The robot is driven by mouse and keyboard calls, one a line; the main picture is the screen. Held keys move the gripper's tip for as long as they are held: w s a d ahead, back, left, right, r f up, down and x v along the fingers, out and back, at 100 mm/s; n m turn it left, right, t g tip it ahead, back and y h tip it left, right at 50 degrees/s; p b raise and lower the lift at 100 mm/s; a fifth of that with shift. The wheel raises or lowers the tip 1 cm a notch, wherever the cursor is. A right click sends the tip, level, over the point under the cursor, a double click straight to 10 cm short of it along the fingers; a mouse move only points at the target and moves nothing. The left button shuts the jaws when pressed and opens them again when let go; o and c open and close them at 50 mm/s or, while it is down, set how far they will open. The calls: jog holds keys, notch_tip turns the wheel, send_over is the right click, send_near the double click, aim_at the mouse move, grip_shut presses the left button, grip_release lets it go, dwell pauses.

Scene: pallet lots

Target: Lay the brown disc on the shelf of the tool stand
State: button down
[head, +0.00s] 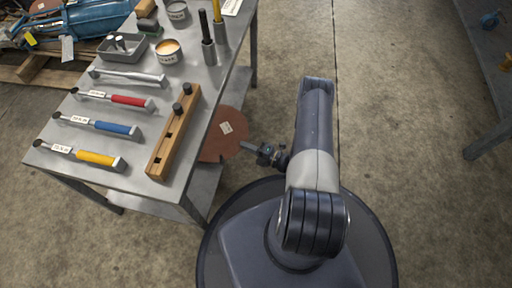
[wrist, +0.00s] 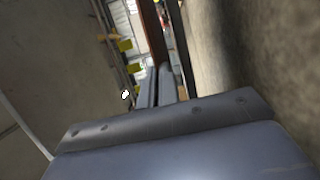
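The brown disc (head: 226,129), with a small pale label, lies flat beside and partly under the right edge of the tool stand's top (head: 213,97). In the wrist view the disc (wrist: 152,35) shows edge-on as a brown strip running from the fingertips. My gripper (head: 255,149) is at the disc's right edge and appears shut on it; in the wrist view the two fingers (wrist: 158,82) are close together at the strip's end. The grey lower shelf (head: 205,186) shows below the top. I cannot tell whether the disc touches it.
The top carries a wooden block (head: 174,132), several colour-handled tools, a grey tray (head: 124,46) and tins. A pallet with a blue machine (head: 95,22) stands at the far left. Another table (head: 492,60) stands at the right. The concrete floor between is clear.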

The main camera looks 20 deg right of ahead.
aim_at(237, 145)
jog(key=w+a, duration=0.2)
jog(key=a, duration=0.1)
jog(key=shift+a+f, duration=0.15)
jog(key=shift+f, duration=0.8)
jog(key=c, duration=2.1)
grip_release()
jog(key=o, duration=0.5)
jog(key=shift+d, duration=0.2)
